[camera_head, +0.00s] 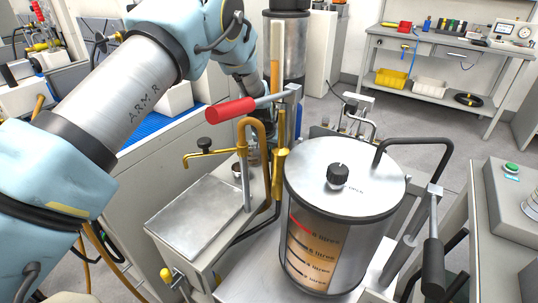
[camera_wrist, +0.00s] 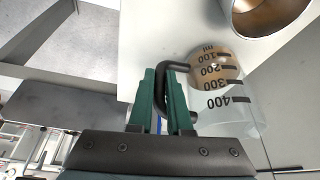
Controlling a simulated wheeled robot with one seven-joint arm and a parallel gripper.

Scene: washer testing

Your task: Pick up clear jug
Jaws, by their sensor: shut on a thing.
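The clear jug (camera_wrist: 232,116) is in the wrist view, just right of the fingers. It is see-through, with black marks from 100 to 400 ml and a dark handle (camera_wrist: 178,66). A brownish round area shows at its 100–200 end; I cannot tell whether that is liquid. My gripper (camera_wrist: 163,76) has green fingers, shut on the jug's dark handle. In the head view my arm reaches across the upper left to behind the red-handled valve. The fingers and the jug cannot be made out there.
A large lidded metal tank (camera_head: 345,165) with a level window stands in front. A red valve handle (camera_head: 229,110) and brass pipes (camera_head: 281,160) rise beside it. In the wrist view a pale surface (camera_wrist: 160,30) and an open round metal vessel (camera_wrist: 265,14) lie close to the jug.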

